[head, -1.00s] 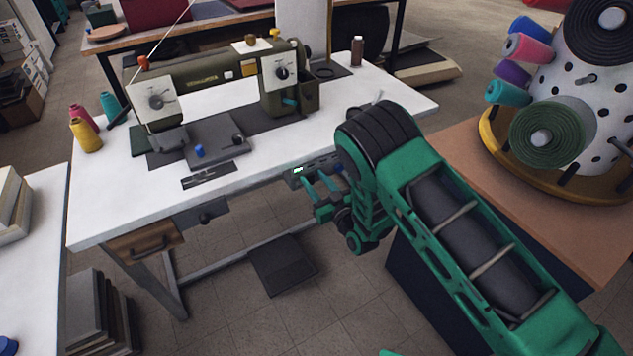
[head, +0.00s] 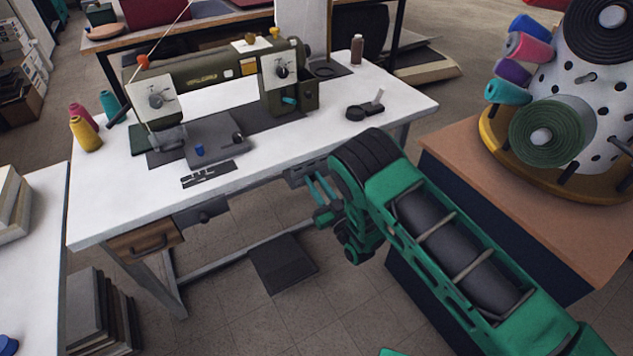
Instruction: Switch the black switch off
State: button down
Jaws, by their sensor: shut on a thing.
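A dark switch box (head: 299,176) is fixed under the front edge of the white sewing table, right of the middle. No lit indicator shows on it. My green gripper (head: 314,191) is right at the box, with its fingers pointing up and left toward it. The fingers are shut on the black switch, as far as this small view shows. My arm and wrist hide the right part of the box, and the switch's exact position cannot be made out.
A wooden drawer (head: 145,240) hangs below, and a pedal (head: 283,264) is under the table. A brown-topped stand (head: 470,170) with a spool rack is at the right.

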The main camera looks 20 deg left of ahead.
jog(key=c, duration=1.6)
grip_release()
jog(key=shift+o, duration=0.2)
jog(key=shift+d, duration=0.1)
jog(key=v, duration=1)
jog(key=shift+s+d+f, duration=0.2)
